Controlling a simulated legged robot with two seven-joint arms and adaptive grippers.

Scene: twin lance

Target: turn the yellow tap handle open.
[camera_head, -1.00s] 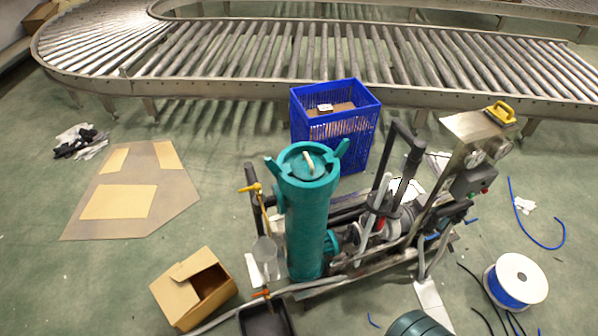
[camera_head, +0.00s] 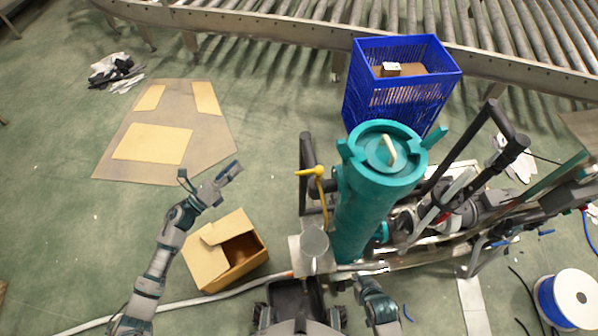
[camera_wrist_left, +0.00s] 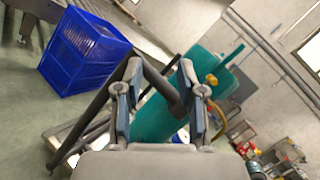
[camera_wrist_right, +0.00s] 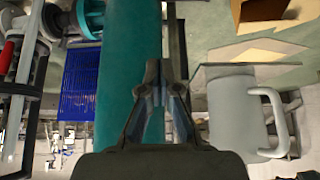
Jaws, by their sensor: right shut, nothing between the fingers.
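The yellow tap handle (camera_head: 312,171) sits on a thin yellow pipe left of the teal cylinder (camera_head: 360,210). A small yellow piece (camera_wrist_left: 211,79) in the left wrist view, in front of the cylinder, looks like this handle. My left gripper (camera_head: 230,172) is left of the handle and apart from it. Its fingers are spread and empty in the left wrist view (camera_wrist_left: 160,72). My right gripper (camera_wrist_right: 160,72) is shut and empty in front of the cylinder in the right wrist view. The handle is not clearly seen there.
A dark upright post (camera_head: 306,165) stands beside the handle. An open carton (camera_head: 215,265) lies below my left gripper. A blue crate (camera_head: 372,105) stands behind the cylinder.

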